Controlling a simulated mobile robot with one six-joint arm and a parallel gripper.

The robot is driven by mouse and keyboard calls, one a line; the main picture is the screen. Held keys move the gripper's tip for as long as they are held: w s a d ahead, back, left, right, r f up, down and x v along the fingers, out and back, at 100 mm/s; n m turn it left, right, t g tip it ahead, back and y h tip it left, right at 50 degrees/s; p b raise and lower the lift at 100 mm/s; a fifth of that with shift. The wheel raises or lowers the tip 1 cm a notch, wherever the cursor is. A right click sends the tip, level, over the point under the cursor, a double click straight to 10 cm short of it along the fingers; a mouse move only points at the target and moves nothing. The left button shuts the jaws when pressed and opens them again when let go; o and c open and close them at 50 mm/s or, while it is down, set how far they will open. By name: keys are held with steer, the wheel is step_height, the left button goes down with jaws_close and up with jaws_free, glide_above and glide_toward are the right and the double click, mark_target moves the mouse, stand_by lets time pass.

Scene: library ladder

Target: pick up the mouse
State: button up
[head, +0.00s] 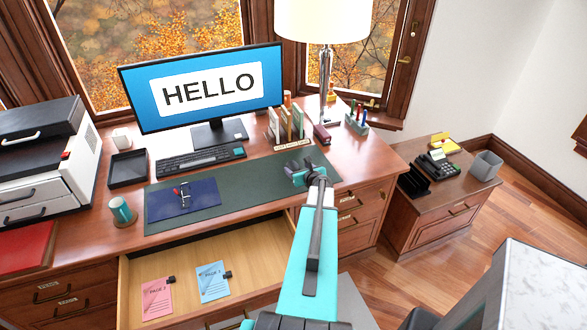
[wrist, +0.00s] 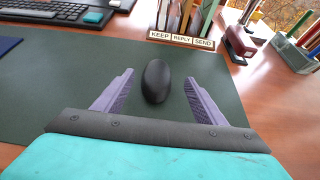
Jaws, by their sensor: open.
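The mouse (wrist: 156,82) is a small black oval on the dark green desk mat (wrist: 60,85). In the wrist view it lies between and slightly beyond the two purple fingers of my gripper (wrist: 153,90), which is open. A gap shows on both sides of the mouse, and neither finger visibly touches it. In the head view my gripper (head: 304,166) is over the right end of the mat, and its dark and teal body hides most or all of the mouse.
A KEEP/REPLY/SEND sorter (wrist: 181,40) stands just behind the mouse, with a maroon stapler (wrist: 238,45) to its right. The keyboard (head: 201,160) and monitor (head: 204,90) are left. A lamp (head: 325,75) stands behind. An open drawer (head: 130,270) juts out at the front.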

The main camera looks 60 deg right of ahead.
mark_target(293, 165)
steer(key=shift+p+x, duration=1.35)
steer(key=shift+x, duration=1.25)
steer(key=shift+a, duration=0.15)
steer(key=c, duration=1.1)
steer(key=shift+r+b, duration=0.35)
steer(key=shift+r, duration=0.4)
step_height(293, 165, up, 2)
steer(key=shift+b, duration=0.35)
steer(key=s+a+b, duration=0.2)
steer(key=s+a, duration=0.1)
steer(key=s+a+r+b, duration=0.1)
steer(key=s+a, duration=0.3)
steer(key=s+a+b, duration=0.2)
steer(key=s+a, duration=0.2)
steer(key=shift+s+a+r+b, duration=0.1)
steer(key=shift+a+r+b, duration=0.1)
steer(key=shift+b, duration=0.15)
